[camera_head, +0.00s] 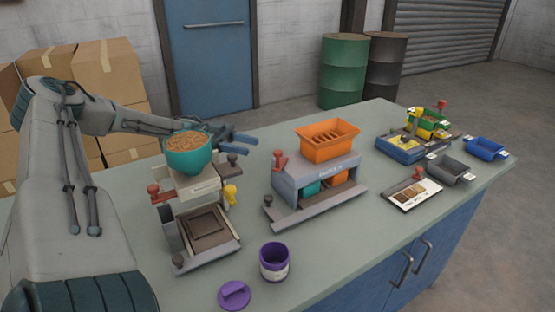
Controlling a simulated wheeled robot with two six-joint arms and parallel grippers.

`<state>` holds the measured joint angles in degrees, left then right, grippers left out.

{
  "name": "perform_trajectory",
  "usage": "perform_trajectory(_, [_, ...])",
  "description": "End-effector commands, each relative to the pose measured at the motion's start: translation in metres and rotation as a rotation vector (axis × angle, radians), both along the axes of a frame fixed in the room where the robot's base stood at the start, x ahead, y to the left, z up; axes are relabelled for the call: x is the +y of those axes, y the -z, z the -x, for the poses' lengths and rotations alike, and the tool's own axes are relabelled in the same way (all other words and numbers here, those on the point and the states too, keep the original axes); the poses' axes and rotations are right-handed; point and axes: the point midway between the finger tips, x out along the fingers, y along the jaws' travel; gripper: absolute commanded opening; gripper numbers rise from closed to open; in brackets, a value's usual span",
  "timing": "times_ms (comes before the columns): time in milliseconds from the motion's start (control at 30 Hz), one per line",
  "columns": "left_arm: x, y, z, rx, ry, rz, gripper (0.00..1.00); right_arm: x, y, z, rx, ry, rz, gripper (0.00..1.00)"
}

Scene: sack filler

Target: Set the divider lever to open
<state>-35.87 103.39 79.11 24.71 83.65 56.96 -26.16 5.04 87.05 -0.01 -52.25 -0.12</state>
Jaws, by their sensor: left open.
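The divider (318,180) stands mid-table, a grey housing with a slotted orange hopper (328,141) on top. A red-knobbed lever (280,160) stands up at its left end; I cannot tell its setting from here. A teal bin and an orange bin show in the openings below. My left gripper (240,135) is open behind and right of a teal bowl of brown grain (188,155), left of the divider and apart from its lever. The bowl hides part of the gripper. My right gripper is out of view.
The bowl sits above a pale machine (195,187) with a red knob, a yellow knob and a dark tray. In front are a purple cup (274,262) and purple lid (234,294). At right are a blue-yellow machine (402,148), a sample card (413,194) and small bins.

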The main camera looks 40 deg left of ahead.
Motion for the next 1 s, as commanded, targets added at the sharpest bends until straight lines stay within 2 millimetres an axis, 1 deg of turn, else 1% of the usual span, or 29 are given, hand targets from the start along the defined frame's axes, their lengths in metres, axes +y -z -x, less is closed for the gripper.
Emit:
perform_trajectory(300, [-0.057, -0.001, -0.02, 0.006, 0.005, -0.002, 0.41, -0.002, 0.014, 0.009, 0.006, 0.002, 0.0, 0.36])
perform_trajectory(400, [-0.072, -0.001, -0.025, 0.006, 0.003, -0.002, 0.41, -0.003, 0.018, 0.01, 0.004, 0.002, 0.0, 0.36])
perform_trajectory(500, [-0.082, -0.001, -0.029, 0.004, 0.002, -0.001, 0.41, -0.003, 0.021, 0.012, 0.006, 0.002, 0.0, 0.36])
perform_trajectory(667, [-0.09, 0.0, -0.032, 0.002, -0.001, 0.0, 0.41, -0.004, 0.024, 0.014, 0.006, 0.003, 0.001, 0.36])
perform_trajectory(900, [-0.09, 0.0, -0.033, 0.001, -0.001, 0.0, 0.41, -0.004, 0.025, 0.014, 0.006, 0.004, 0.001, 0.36])
perform_trajectory(933, [-0.09, 0.0, -0.033, 0.001, -0.001, 0.0, 0.39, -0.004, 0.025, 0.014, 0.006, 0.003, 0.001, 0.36])
perform_trajectory(1000, [-0.09, 0.0, -0.033, 0.001, -0.001, 0.0, 0.25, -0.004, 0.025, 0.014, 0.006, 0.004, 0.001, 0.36])
